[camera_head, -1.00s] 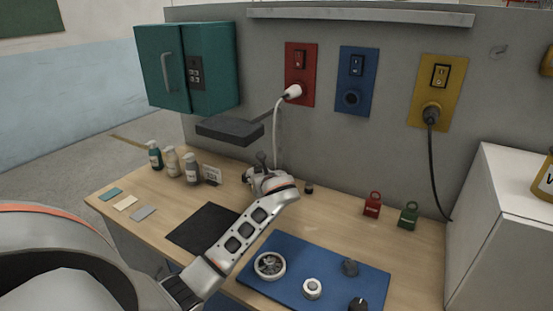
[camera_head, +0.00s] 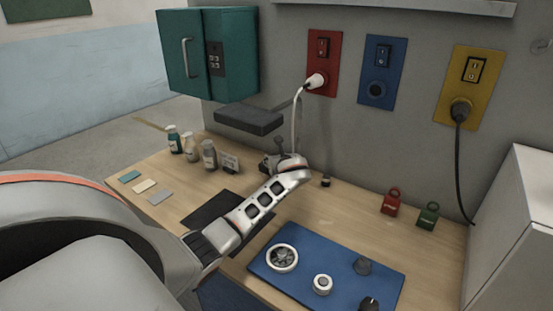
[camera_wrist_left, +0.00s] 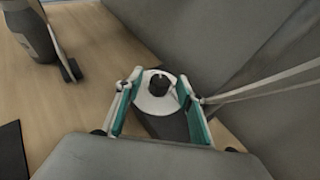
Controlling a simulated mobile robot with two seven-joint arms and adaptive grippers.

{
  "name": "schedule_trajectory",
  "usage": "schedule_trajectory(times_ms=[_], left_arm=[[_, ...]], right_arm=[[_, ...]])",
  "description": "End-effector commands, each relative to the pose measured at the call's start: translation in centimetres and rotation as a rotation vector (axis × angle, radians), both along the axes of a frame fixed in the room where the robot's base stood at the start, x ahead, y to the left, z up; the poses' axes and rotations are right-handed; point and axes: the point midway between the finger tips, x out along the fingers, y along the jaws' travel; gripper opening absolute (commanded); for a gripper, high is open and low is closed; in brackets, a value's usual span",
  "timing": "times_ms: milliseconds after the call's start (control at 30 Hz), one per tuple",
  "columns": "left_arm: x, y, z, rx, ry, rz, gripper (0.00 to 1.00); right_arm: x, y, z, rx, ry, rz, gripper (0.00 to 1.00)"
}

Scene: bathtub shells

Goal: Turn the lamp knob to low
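The lamp's dark grey head (camera_head: 249,118) hangs over the back left of the wooden table, beside the grey wall. In the left wrist view, the lamp's black knob (camera_wrist_left: 158,86) sits on a round white dial (camera_wrist_left: 153,103). My left gripper (camera_wrist_left: 157,91) is open, with one teal-sided finger on each side of the knob and dial. I cannot tell whether the fingers touch them. In the head view my left gripper (camera_head: 280,150) is at the lamp's foot and hides the knob. My right gripper is in neither view.
Several bottles (camera_head: 209,155) and a small sign (camera_head: 229,162) stand left of the gripper. A white cord runs to the red wall panel (camera_head: 322,50). A small black piece (camera_head: 325,181) stands to the right. A blue mat (camera_head: 300,280) with several knobs lies in front.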

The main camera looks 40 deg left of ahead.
Motion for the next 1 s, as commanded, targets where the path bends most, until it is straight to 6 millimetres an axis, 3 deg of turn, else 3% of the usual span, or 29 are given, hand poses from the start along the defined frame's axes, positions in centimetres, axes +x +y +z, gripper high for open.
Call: schedule_trajectory(times_ms=[200, 367, 733, 1000], left_arm=[[0.01, 0.02, -0.03, 0.0, 0.0, 0.0, 0.38], [0.0, 0.0, -0.04, 0.0, 0.0, 0.0, 0.0], [-0.11, 0.12, -0.09, 0.002, 0.001, -0.033, 0.0], [-0.39, 0.45, -0.01, 0.006, 0.003, -0.186, 0.0]], right_arm=[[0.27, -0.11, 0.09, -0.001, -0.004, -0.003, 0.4], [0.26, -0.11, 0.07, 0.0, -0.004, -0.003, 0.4], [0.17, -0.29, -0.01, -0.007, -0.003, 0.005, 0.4], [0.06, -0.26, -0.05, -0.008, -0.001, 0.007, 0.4]])
